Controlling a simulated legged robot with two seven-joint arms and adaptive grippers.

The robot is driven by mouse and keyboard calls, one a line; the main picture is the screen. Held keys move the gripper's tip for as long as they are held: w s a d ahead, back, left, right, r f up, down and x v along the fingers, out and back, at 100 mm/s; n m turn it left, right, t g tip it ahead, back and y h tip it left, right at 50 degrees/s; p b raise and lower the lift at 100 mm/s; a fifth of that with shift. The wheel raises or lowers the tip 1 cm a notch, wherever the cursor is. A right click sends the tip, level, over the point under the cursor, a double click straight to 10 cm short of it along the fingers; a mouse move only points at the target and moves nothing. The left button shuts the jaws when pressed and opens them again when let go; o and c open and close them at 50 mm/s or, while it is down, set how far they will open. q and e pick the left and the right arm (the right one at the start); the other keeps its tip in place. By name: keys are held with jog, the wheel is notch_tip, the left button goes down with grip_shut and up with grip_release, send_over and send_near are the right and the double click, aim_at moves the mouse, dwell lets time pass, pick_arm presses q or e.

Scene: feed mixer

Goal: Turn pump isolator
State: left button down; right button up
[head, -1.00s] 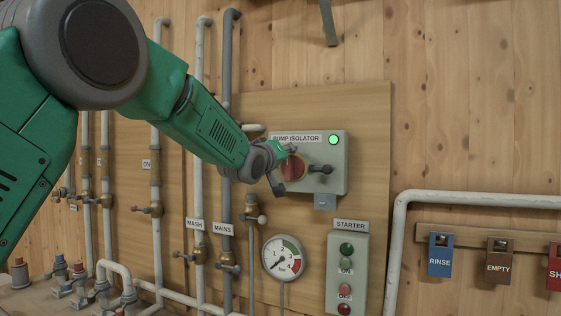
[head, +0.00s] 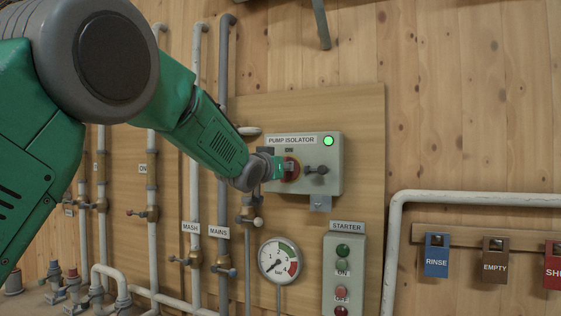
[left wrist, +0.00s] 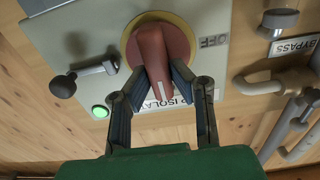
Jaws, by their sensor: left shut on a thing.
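The pump isolator (head: 332,180) is a grey box on the wooden wall board, with a lit green lamp (head: 328,141) at its top right. Its red knob (head: 291,167) is mostly hidden in the head view by my left gripper (head: 284,169). In the left wrist view the red knob (left wrist: 160,45) sits on a yellow disc (left wrist: 187,30), between the fingers of my left gripper (left wrist: 158,72), which is shut on it. The knob's white mark points toward the name label (left wrist: 180,95); OFF is printed to one side. My right gripper is not in view.
A dark-knobbed lever (head: 317,169) sticks out of the box beside the red knob. Vertical pipes (head: 226,120) run close behind my left forearm. A gauge (head: 280,260) and the starter box (head: 343,275) are below. Tags (head: 437,255) hang at right.

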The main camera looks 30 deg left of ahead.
pick_arm(q)
jog(key=shift+w+f, duration=0.1)
jog(key=shift+f, duration=0.45)
jog(key=c, duration=1.4)
grip_release()
jog(key=shift+c, duration=0.2)
jog(key=shift+w+f, duration=0.15)
jog(key=shift+w, duration=0.45)
jog(key=shift+s+r, duration=0.2)
jog(key=shift+r, duration=0.1)
jog(key=shift+s+r, duration=0.1)
jog(key=shift+s, duration=0.1)
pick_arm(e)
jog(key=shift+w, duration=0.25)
pick_arm(q)
jog(key=s, duration=1.1)
jog(key=shift+s+d, duration=0.3)
jog(key=shift+d, duration=0.05)
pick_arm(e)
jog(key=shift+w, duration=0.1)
